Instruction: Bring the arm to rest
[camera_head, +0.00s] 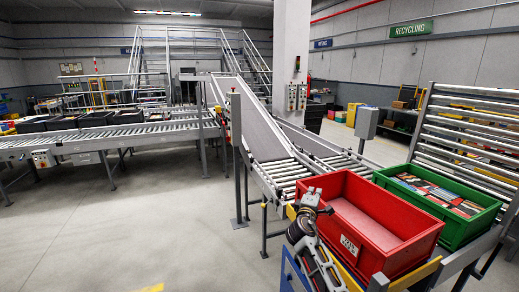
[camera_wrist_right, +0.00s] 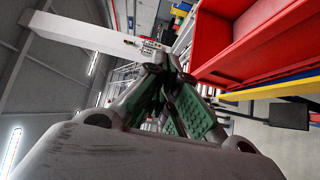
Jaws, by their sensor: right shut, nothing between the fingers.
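My right gripper (camera_head: 313,196) is in front of the left end of the red bin (camera_head: 401,262), with its fingers pointing up. In the right wrist view, the fingers (camera_wrist_right: 171,62) with green pads come together at their tips, and nothing is between them. The arm below it runs down to the bottom edge of the head view. The red bin also shows at the upper right of the wrist view (camera_wrist_right: 232,68). My left gripper is in neither view.
The red bin looks empty and stands on a roller conveyor (camera_head: 290,178). A green bin (camera_head: 462,230) with flat, book-like items stands right behind it. A grey post (camera_head: 238,160) stands left of the gripper. Open floor (camera_head: 130,225) lies further left, before another conveyor with dark bins (camera_head: 62,123).

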